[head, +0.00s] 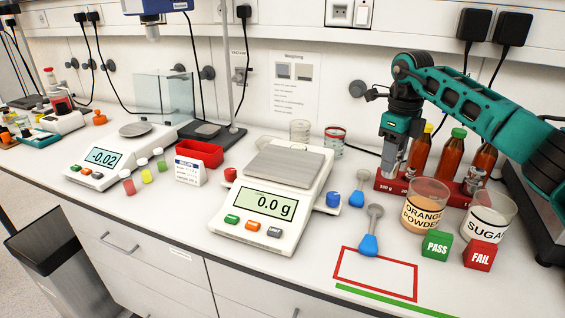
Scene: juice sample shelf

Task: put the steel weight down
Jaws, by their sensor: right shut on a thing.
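My right gripper (392,166) reaches in from the right, pointing down over the left end of the red weight rack (390,184). It is shut on the steel weight, which is mostly hidden by the fingers and hard to tell apart from them. I cannot tell whether the weight touches the rack or hangs just above it. Another steel weight (474,180) stands at the rack's right end. The scale (265,205) reads 0.0 g and its steel pan (284,165) is empty. My left gripper is not in view.
Brown bottles (450,158) stand behind the rack. The orange powder beaker (425,205), sugar beaker (488,218), green PASS block (437,245) and red FAIL block (480,254) stand in front.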

